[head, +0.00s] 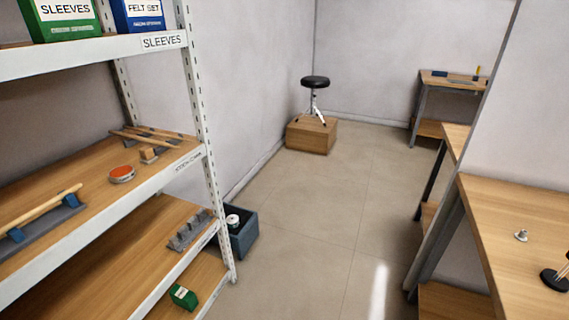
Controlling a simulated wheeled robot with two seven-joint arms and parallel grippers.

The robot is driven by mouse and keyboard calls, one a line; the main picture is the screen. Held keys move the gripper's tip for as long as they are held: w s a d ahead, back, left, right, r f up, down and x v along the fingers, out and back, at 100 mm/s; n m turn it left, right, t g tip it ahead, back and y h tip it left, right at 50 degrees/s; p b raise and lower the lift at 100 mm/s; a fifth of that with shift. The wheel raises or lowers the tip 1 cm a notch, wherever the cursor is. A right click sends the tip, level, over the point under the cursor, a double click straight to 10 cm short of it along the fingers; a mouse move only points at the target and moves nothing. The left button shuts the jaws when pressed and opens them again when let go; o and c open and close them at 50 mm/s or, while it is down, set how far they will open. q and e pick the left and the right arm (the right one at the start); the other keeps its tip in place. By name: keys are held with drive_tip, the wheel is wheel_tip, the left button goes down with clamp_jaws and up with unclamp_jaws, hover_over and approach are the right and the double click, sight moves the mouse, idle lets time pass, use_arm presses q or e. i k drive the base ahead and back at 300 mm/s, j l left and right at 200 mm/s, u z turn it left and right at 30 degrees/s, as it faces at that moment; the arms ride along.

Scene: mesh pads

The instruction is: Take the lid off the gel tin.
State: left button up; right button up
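A low round tin (122,174) with an orange-red top and a grey side sits on the middle wooden shelf at the left. It looks like the gel tin, with its lid on, but no label on it is readable from here. Neither of my grippers shows in this view.
The white metal shelving (211,165) fills the left side. Drumsticks on a grey rack (45,222) and a small wooden block (149,155) lie near the tin. A blue bin (243,240) stands beside the shelving. A workbench (520,205) is at the right. The middle floor is clear.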

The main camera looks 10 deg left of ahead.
sight(231, 219)
drive_tip(key=i+u, duration=0.1)
drive_tip(key=i, duration=0.5)
drive_tip(key=i+l+u, duration=0.1)
drive_tip(key=i, duration=0.55)
drive_tip(key=i+l+u, duration=0.1)
drive_tip(key=i, duration=0.5)
drive_tip(key=l, duration=0.1)
